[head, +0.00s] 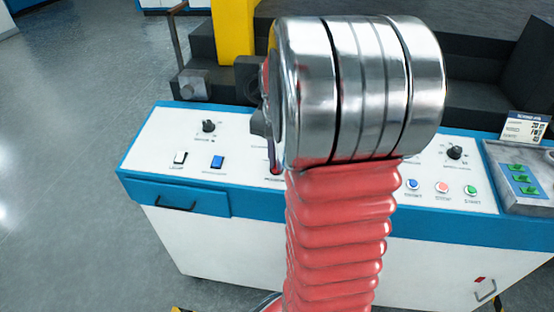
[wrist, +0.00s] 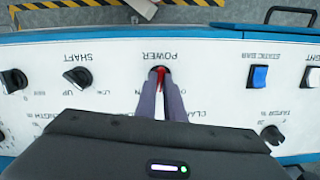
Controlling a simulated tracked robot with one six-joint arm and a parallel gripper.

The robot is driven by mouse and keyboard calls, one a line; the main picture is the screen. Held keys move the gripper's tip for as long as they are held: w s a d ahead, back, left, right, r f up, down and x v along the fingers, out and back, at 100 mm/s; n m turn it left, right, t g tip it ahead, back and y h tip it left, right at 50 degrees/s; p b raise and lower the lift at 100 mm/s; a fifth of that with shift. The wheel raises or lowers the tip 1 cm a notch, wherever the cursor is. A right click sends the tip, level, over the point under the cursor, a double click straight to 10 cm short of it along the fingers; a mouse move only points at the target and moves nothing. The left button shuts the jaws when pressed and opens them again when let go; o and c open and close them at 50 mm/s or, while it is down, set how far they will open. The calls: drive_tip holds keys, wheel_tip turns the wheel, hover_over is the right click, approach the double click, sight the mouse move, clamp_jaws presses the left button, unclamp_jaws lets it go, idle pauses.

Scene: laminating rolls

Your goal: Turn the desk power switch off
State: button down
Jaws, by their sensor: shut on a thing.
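The power switch (wrist: 161,73) is a small red lever in a dark round base on the white desk panel, beside the upside-down label POWER in the wrist view. My gripper (wrist: 161,88) has its two grey fingers shut on the lever, one on each side. The fingers hide most of the lever, and I cannot tell which position it is in. In the head view my red and chrome arm stands in front of the panel and covers the middle. Only a bit of red by the switch (head: 275,168) shows at the arm's left edge.
In the wrist view, a blue rocker (wrist: 257,77) and a white rocker (wrist: 312,77) lie right of the switch, and a black knob (wrist: 77,78) lies left.

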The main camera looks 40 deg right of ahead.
drive_tip(key=n, duration=0.5)
drive_tip(key=shift+w+a+n+g, duration=0.1)
drive_tip(key=shift+w+n+g, duration=0.05)
drive_tip(key=shift+n+g, duration=0.15)
drive_tip(key=n+h, duration=0.1)
drive_tip(key=n, duration=0.4)
drive_tip(key=shift+a, duration=0.1)
drive_tip(key=c, duration=1.9)
unclamp_jaws()
drive_tip(key=shift+f, duration=0.1)
drive_tip(key=shift+o, duration=0.2)
wheel_tip(320, 180, up, 14)
drive_tip(key=a, duration=0.1)
drive_tip(key=shift+w+a+f, duration=0.15)
drive_tip(key=shift+a, duration=0.15)
